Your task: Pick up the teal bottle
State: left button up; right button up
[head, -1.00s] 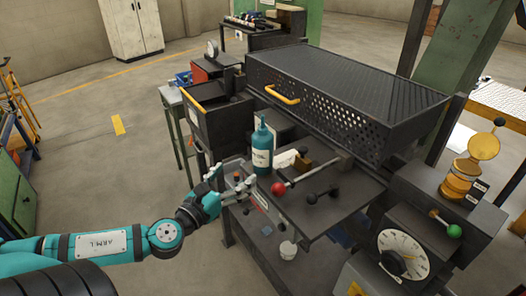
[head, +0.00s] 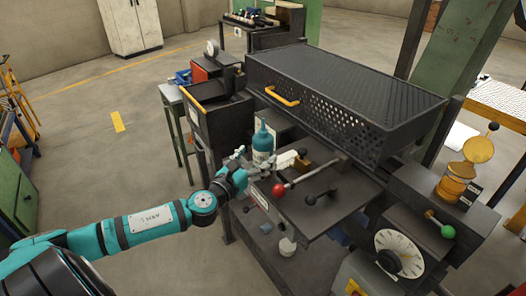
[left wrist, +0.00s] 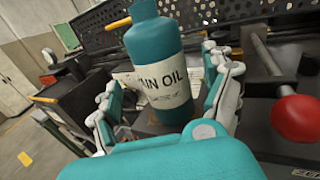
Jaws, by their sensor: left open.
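The teal bottle (head: 263,140) stands upright on the dark machine table, with a white label; its base is hidden behind my gripper in the head view. In the left wrist view the bottle (left wrist: 160,62) is close, its label ending in "IN OIL". My left gripper (head: 253,165) is open at the bottle's near side. In the left wrist view the fingers of my left gripper (left wrist: 163,100) are spread on both sides of the bottle's lower body, and contact cannot be told. My right gripper is not in view.
A red-knobbed lever (head: 279,190) is just right of the bottle and shows large in the wrist view (left wrist: 297,118). A dark perforated guard (head: 345,105) with a yellow handle rises behind. A white cup (head: 287,246) sits on the shelf below.

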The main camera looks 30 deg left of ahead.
aim_at(264, 150)
pick_arm(q)
jog(key=w+p, duration=0.1)
jog(key=w, duration=0.3)
jog(key=shift+d, duration=0.1)
jog(key=c, duration=0.3)
jog(key=shift+r, duration=0.1)
jog(key=c, duration=1.2)
